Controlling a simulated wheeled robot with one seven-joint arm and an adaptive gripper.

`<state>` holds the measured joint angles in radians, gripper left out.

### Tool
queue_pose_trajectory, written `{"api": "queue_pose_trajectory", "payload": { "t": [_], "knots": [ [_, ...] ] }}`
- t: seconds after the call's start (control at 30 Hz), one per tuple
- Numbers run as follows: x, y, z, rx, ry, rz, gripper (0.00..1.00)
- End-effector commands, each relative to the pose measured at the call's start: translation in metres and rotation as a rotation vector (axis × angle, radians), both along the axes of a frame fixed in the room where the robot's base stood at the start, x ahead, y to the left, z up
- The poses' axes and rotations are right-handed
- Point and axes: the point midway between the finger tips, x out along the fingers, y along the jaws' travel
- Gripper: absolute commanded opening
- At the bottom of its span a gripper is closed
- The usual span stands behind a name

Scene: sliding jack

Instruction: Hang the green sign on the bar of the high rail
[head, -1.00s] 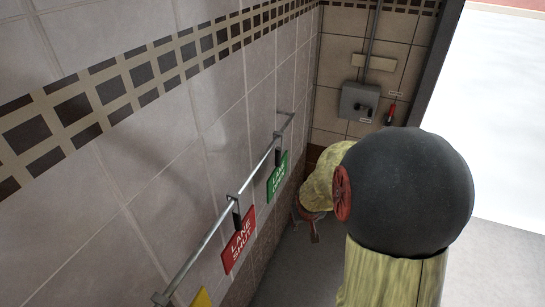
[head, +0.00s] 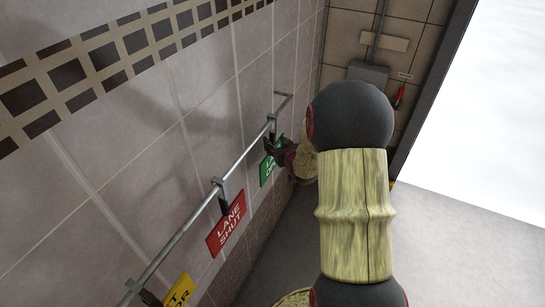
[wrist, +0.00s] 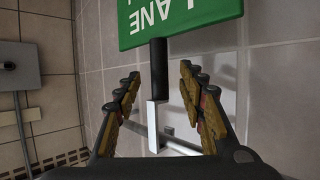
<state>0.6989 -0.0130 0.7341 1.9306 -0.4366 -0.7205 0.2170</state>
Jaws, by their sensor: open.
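The green sign (head: 266,170) with white lettering hangs from a wall rail (head: 185,228), far along it, partly hidden by my gripper (head: 282,148). In the wrist view the green sign (wrist: 180,18) appears upside down at the top. Its black stem (wrist: 158,72) and a pale hook part (wrist: 153,125) run down towards the bar (wrist: 180,146). My gripper (wrist: 158,82) is open, with one finger on each side of the stem. Gaps show on both sides, so nothing is gripped. I cannot tell whether this rail is the high or low one.
A red LANE SHUT sign (head: 226,225) and a yellow sign (head: 178,292) hang nearer on the same rail. The tiled wall (head: 110,165) is close behind. A grey box (head: 368,72) is on the far wall. Open floor (head: 440,245) lies to the right.

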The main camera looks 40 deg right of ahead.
Motion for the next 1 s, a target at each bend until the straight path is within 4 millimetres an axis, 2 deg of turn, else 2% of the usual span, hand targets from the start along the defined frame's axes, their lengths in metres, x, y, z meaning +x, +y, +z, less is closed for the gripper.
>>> {"api": "queue_pose_trajectory", "payload": {
  "t": [0.1, 0.23, 0.57, 1.0],
  "knots": [
    [0.015, -0.007, -0.011, 0.001, 0.002, 0.0, 0.4],
    [0.029, -0.012, -0.017, 0.001, 0.001, 0.001, 0.4],
    [0.035, -0.015, -0.018, 0.0, 0.001, -0.001, 0.4],
    [0.035, -0.015, -0.018, 0.0, 0.001, -0.001, 0.16]
  ]
}}
